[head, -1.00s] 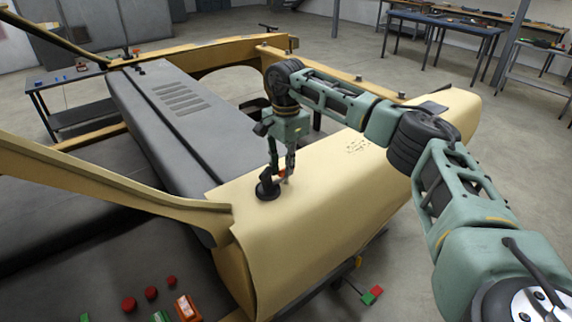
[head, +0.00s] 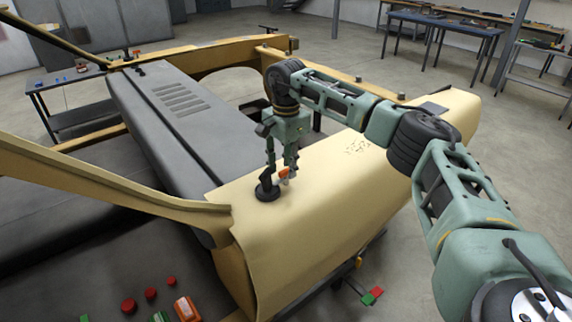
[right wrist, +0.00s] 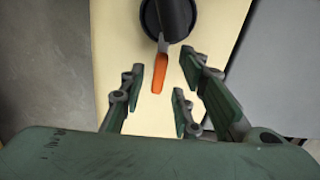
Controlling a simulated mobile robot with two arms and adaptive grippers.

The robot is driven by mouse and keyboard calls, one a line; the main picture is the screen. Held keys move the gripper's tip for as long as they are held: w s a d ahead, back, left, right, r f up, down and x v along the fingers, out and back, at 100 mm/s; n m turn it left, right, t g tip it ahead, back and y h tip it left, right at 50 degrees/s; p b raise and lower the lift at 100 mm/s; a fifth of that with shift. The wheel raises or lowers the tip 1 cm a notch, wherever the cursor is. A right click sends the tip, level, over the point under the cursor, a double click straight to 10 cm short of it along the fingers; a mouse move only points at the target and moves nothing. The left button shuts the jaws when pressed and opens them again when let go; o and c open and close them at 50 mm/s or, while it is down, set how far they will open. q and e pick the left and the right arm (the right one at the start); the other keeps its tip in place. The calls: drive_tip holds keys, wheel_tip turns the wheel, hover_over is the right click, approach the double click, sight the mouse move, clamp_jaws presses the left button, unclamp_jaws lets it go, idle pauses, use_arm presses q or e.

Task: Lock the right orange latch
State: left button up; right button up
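The right orange latch (head: 284,173) is a small orange-tipped lever on a black round mount (head: 268,191), on top of the cream panel. In the right wrist view, the orange tip (right wrist: 157,76) points away from the black mount (right wrist: 167,20), toward my gripper. My right gripper (head: 281,164) is over the latch, fingers down. In the right wrist view, my right gripper (right wrist: 161,84) is open, with the orange tip between its fingers, nearer the left finger. A gap shows on both sides, and no grip is visible. My left gripper is out of view.
The cream panel (head: 330,200) falls away at its front edge. A grey seat-like surface (head: 180,115) and a tan frame beam (head: 120,185) lie to the left. Red, green and orange controls (head: 186,308) are at the lower left. Workbenches (head: 445,27) stand far back.

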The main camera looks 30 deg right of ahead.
sight(286, 169)
drive_tip(key=shift+r, duration=0.1)
wheel_tip(286, 169, up, 12)
idle(0.5)
drive_tip(key=shift+f, duration=0.2)
idle(0.3)
